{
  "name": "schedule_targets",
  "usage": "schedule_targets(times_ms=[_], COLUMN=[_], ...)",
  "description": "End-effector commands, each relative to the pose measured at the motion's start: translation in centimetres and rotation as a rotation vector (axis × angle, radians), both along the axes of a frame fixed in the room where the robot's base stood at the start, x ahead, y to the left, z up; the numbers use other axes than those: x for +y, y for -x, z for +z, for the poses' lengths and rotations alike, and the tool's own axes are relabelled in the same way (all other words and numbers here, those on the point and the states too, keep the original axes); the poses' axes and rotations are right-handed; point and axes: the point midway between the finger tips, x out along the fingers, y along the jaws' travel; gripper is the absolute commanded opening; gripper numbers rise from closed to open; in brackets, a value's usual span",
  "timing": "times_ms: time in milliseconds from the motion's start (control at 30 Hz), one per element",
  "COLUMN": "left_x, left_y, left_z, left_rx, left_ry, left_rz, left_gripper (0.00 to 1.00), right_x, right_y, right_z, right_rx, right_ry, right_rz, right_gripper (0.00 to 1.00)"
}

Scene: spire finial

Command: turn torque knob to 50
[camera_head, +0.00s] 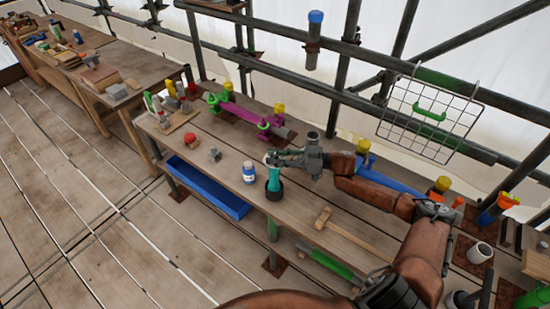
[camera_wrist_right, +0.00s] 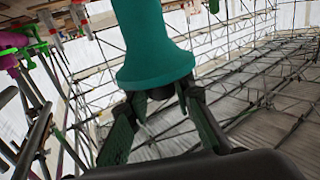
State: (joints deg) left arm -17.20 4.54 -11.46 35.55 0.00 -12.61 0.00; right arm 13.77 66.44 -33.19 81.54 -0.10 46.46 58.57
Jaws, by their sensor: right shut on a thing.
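A teal tool (camera_head: 273,178) with a flared end stands upright at the front edge of the wooden workbench, with a black round part (camera_head: 274,191) at its lower end. My right gripper (camera_head: 273,159) is at its upper end and is shut on it. In the right wrist view the teal tool (camera_wrist_right: 152,45) fills the upper middle, and my right gripper's fingers (camera_wrist_right: 160,94) close around a dark part just beyond the flare. No knob scale or number can be read. My left gripper is not in view.
A blue-and-white bottle (camera_head: 249,173) stands left of the tool. A mallet (camera_head: 324,217) lies to its right. A red knob (camera_head: 190,140) and a grey block (camera_head: 214,155) are farther left. A blue bin (camera_head: 208,187) is under the bench edge. A wire basket (camera_head: 430,115) hangs on the scaffold rails.

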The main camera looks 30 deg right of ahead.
Motion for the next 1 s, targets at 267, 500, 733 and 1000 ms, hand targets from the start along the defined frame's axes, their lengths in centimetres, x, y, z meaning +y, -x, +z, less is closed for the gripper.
schedule_targets(times_ms=[267,500,733,1000], left_x=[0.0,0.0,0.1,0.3], left_y=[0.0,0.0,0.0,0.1], left_z=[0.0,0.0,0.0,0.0], left_rx=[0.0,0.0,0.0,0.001], left_ry=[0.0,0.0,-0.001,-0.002], left_rz=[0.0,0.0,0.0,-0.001], left_gripper=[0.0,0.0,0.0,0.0], right_x=[0.1,0.0,0.0,-1.8], right_y=[0.1,0.1,0.1,1.4], right_z=[0.0,0.0,0.0,-0.1], right_rx=[0.0,0.0,0.001,0.004], right_ry=[-0.001,-0.001,-0.001,0.0], right_rz=[0.002,0.0,0.0,-0.003], right_gripper=[0.22,0.39,0.4,0.4])
